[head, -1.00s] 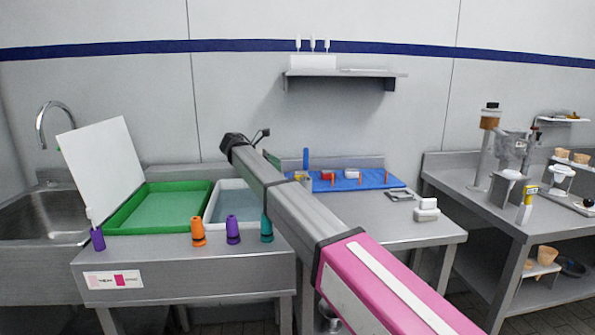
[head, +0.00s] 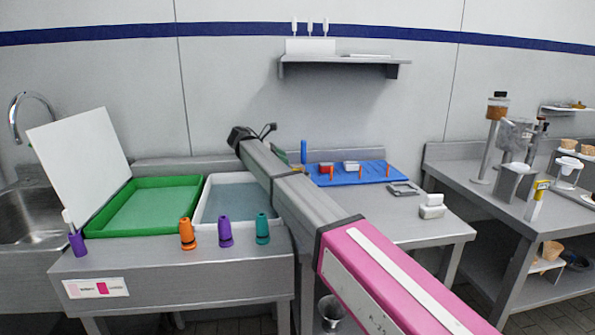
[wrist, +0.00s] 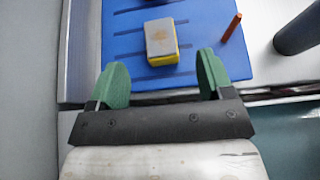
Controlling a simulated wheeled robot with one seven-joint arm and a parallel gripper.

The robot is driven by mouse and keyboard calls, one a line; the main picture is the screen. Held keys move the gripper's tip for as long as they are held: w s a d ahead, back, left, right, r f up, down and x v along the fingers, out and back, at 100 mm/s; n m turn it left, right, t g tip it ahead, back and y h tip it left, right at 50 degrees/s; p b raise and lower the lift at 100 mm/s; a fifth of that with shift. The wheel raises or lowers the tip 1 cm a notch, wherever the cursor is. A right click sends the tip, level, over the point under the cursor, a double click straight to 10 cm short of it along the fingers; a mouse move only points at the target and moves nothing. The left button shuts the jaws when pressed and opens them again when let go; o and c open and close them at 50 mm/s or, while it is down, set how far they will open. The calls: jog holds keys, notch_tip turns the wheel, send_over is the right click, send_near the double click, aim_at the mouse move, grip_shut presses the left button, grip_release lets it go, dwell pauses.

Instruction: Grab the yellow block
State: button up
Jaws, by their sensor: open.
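The yellow block (wrist: 161,42) shows in the wrist view with a worn grey top and yellow sides. It sits on a slotted blue board (wrist: 115,48), near the board's closest edge. My gripper (wrist: 160,78) has two green fingers spread wide and nothing between them. The block is just beyond the fingertips, roughly centred between them and apart from them. In the head view, one green finger of my gripper (head: 281,156) shows behind my arm at the left end of the blue board (head: 345,179).
An orange peg (wrist: 231,27) stands right of the block, and a dark cylinder (wrist: 297,30) lies farther right. In the head view, a red block (head: 325,168) and a white block (head: 351,166) sit on the board. A white bin (head: 235,181) and green tray (head: 150,206) are left.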

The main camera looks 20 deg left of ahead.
aim_at(297, 165)
jog(key=x, duration=0.5)
jog(key=shift+d+f, duration=0.1)
jog(key=shift+d, duration=0.1)
jog(key=c, duration=1.1)
